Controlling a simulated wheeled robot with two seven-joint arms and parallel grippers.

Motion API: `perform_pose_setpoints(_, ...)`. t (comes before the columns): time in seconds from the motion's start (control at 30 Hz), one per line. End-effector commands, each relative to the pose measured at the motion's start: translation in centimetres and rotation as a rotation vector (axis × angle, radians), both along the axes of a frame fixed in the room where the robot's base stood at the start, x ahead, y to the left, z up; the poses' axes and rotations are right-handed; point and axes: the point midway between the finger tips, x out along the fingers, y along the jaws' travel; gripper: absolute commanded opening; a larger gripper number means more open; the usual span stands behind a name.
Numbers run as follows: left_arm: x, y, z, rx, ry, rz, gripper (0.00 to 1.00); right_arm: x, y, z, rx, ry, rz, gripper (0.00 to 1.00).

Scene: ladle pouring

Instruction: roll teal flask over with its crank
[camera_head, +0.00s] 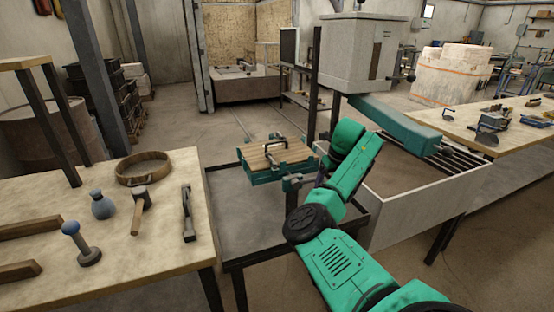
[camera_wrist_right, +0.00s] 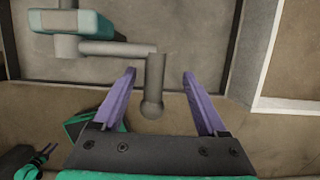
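The teal flask (camera_head: 262,175) is a box with a wooden slatted top and a bar clamped across it, over a low metal stand in the head view. Its teal edge (camera_wrist_right: 65,22) shows at the upper left of the right wrist view. The grey crank (camera_wrist_right: 110,48) reaches out from the flask and ends in a round-tipped handle (camera_wrist_right: 153,90). My right gripper (camera_wrist_right: 160,75) is open, with its purple fingers on either side of the handle and gaps visible on both sides.
A workbench (camera_head: 165,240) with a hammer, a blue jar and other tools stands at the left. A light-walled bin (camera_head: 410,215) stands right of the flask, below a teal chute (camera_head: 395,120). A tool bench (camera_head: 460,120) stands at the far right.

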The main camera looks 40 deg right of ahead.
Motion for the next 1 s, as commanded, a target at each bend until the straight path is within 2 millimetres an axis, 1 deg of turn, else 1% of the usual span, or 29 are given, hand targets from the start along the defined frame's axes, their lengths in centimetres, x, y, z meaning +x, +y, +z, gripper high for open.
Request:
perform_pose_setpoints(0.17, 0.0, 0.0, 0.1, 0.000, 0.000, 0.000, 0.50, 0.0, 0.1, 0.3, 0.000, -0.002, 0.001, 0.75)
perform_pose_setpoints(0.4, 0.0, 0.0, 1.5, 0.000, 0.000, 0.000, 0.50, -0.9, 0.4, 3.0, 0.000, -0.004, 0.001, 0.75)
perform_pose_setpoints(0.73, 0.0, 0.0, 2.8, 0.000, 0.000, 0.000, 0.50, -2.4, 1.0, 6.7, 0.000, -0.004, 0.002, 0.75)
perform_pose_setpoints(0.83, 0.0, 0.0, 3.0, 0.000, 0.000, 0.000, 0.50, -2.7, 1.1, 7.2, 0.001, -0.003, 0.002, 0.75)
perform_pose_setpoints(1.0, 0.0, 0.0, 2.9, 0.000, 0.000, 0.000, 0.50, -2.7, 1.1, 7.1, 0.001, -0.003, 0.003, 0.75)
